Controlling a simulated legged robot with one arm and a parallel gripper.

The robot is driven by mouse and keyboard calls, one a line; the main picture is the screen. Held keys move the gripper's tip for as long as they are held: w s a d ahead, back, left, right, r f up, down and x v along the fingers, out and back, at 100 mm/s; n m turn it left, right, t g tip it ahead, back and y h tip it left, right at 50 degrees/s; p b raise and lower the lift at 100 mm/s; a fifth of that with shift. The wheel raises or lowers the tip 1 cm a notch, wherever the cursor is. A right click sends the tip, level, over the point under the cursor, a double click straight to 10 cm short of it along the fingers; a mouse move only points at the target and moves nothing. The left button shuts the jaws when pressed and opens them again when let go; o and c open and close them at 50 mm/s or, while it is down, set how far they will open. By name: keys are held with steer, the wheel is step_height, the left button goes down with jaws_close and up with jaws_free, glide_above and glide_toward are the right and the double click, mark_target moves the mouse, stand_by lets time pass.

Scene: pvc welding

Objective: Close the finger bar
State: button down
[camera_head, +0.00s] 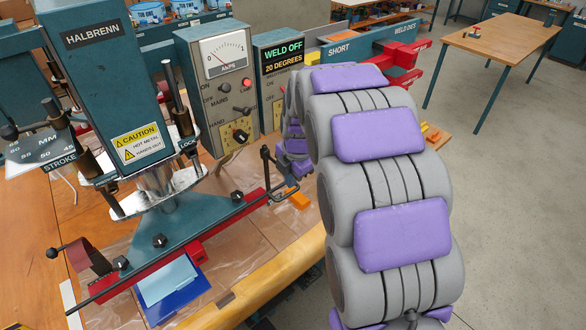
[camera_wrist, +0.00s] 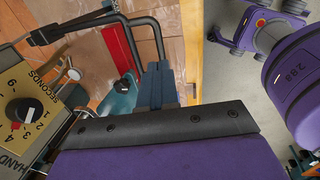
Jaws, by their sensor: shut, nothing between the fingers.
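The welder's clamping bar, a long red bar (camera_head: 150,252) with a teal plate and black knobs, runs diagonally across the front of the machine in the head view; I take it for the finger bar. A bent black handle (camera_head: 272,168) stands at its right end. In the wrist view the handle (camera_wrist: 140,22) curves above the red part (camera_wrist: 121,50). My gripper (camera_head: 299,167), mostly hidden behind my arm, is close to the handle's right side. Contact with the handle cannot be told.
The control box (camera_head: 217,85) with dial and knobs stands behind the bar; its timer knob (camera_wrist: 20,110) is close at left in the wrist view. An orange block (camera_head: 299,200) lies on the bench. A wooden table (camera_head: 490,42) stands at back right, with open floor before it.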

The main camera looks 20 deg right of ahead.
mark_target(289, 195)
steer(key=shift+w+a+f+b, duration=0.1)
steer(key=shift+w+f+b, duration=0.15)
steer(key=shift+f, duration=0.9)
steer(key=shift+w+a+f+b, duration=0.1)
steer(key=shift+w+f+b, duration=0.1)
steer(key=shift+f, duration=0.9)
steer(key=shift+s+f, duration=0.1)
